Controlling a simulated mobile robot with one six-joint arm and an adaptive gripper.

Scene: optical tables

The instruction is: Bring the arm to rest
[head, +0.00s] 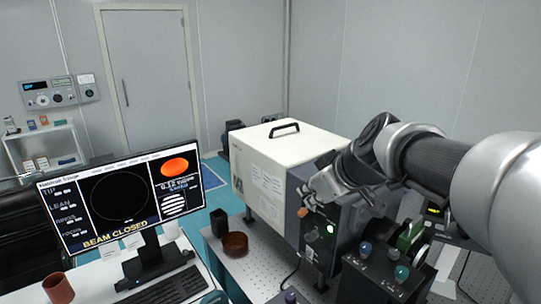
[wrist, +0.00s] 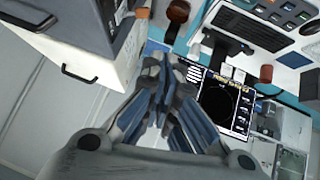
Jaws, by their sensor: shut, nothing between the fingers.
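My arm reaches in from the right in the head view, bent over the front of a large white and dark instrument box (head: 285,150). My gripper (head: 306,196) is at the box's dark front panel, above a lit green spot; I cannot tell whether it touches the panel. In the wrist view my gripper (wrist: 167,68) shows its fingers together with nothing between them. The white box (wrist: 75,45) is on the left of that view, seemingly apart from the fingers.
A monitor (head: 122,197) reading "BEAM CLOSED" stands left, with a keyboard (head: 165,287) before it. A dark control box with knobs (head: 385,275) stands below my arm.

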